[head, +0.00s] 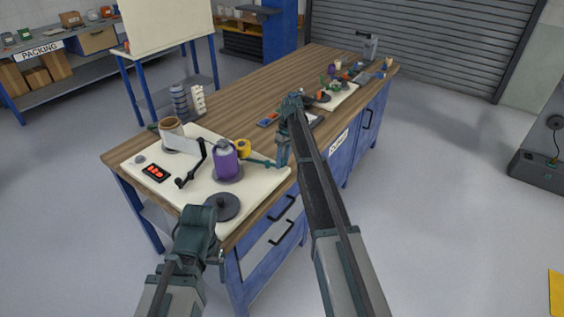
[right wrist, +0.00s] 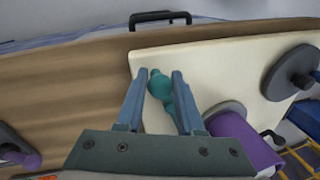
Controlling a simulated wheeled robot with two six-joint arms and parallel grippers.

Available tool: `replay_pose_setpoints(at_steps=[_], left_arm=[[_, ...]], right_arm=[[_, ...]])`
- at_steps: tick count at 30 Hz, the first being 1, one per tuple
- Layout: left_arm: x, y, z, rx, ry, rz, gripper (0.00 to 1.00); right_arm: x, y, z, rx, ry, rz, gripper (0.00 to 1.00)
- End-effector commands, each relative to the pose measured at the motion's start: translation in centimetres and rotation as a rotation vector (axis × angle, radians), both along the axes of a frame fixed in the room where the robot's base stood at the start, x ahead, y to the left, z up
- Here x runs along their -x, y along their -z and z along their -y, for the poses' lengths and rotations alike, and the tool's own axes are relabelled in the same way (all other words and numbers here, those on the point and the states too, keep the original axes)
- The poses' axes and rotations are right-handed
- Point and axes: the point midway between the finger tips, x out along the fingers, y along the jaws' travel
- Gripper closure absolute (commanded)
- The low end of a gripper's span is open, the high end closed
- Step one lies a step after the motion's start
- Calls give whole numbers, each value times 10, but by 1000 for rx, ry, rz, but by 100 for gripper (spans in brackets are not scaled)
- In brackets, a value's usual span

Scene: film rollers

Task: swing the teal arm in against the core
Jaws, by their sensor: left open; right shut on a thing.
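The teal arm (head: 260,162) lies over the right part of a cream board (head: 205,200), pointing right, away from the purple core (head: 226,160). The core stands upright on a dark round base. In the right wrist view the arm's teal knob (right wrist: 160,84) is between the fingers of my right gripper (right wrist: 163,78), which is shut on it. The purple core (right wrist: 240,138) is at lower right there, with a gap between it and the knob. The arm's other end is hidden by the gripper. My left gripper (head: 220,258) is open, low in front of the board, partly hidden.
A yellow roll (head: 243,147) stands beside the core.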

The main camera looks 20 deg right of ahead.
Motion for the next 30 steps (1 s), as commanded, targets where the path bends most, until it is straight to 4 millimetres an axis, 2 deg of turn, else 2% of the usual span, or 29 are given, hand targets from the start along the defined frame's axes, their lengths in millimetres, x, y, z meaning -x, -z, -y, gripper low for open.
replay_pose_setpoints(at_steps=[8, 9, 13, 14, 24, 30], left_arm=[[0, 0, 0, 0, 0, 0, 14], [0, 0, 0, 0, 0, 0, 14], [0, 0, 0, 0, 0, 0, 14], [0, 0, 0, 0, 0, 0, 14], [0, -1, 0, 0, 0, 0, 14], [0, -12, 0, 0, 0, 0, 14]], right_arm=[[-1, 0, 1, 3, 0, 1, 100], [-1, 0, 1, 3, 0, 1, 60], [-1, 0, 1, 2, 0, 1, 36], [-1, 0, 1, 2, 0, 1, 34], [-1, -1, 1, 1, 0, 0, 34], [-2, -12, 2, 1, 1, 0, 34]])
